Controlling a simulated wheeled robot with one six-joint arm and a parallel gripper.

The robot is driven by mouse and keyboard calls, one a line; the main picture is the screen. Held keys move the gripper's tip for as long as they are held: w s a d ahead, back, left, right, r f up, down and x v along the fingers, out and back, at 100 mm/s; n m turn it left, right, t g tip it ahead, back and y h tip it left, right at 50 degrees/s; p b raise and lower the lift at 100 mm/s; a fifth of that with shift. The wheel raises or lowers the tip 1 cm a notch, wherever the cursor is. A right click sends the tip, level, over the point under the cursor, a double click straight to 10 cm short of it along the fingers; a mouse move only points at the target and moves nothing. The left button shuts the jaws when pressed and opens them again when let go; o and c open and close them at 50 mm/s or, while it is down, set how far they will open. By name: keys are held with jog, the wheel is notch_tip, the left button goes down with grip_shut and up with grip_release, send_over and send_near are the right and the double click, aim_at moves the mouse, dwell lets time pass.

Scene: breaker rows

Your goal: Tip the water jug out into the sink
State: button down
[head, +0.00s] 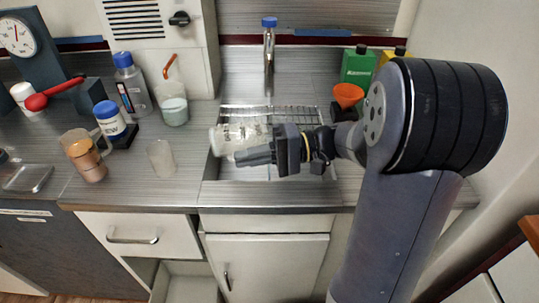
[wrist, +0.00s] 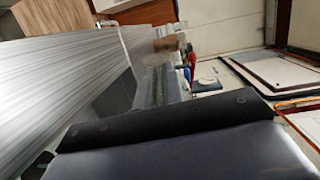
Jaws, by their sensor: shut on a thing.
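The clear water jug (head: 232,138) lies tipped on its side above the sink (head: 258,172) in the head view. Its pale, see-through body sticks out to the left of my gripper (head: 262,150). My gripper is shut on the jug and holds it over the left part of the basin. The fingers hide part of the jug. I cannot tell whether water is in it or running out. The wrist view is tilted and does not show the jug clearly.
The blue-topped tap (head: 269,45) stands behind the sink. A clear cup (head: 161,158), an amber jug (head: 84,155) and a beaker (head: 174,104) stand left on the counter. An orange funnel (head: 348,94) and a green bottle (head: 357,66) stand at the right back.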

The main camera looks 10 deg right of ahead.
jog(key=shift+d+r+y, duration=0.2)
jog(key=shift+r+y, duration=0.3)
jog(key=shift+y, duration=0.1)
dwell(0.5)
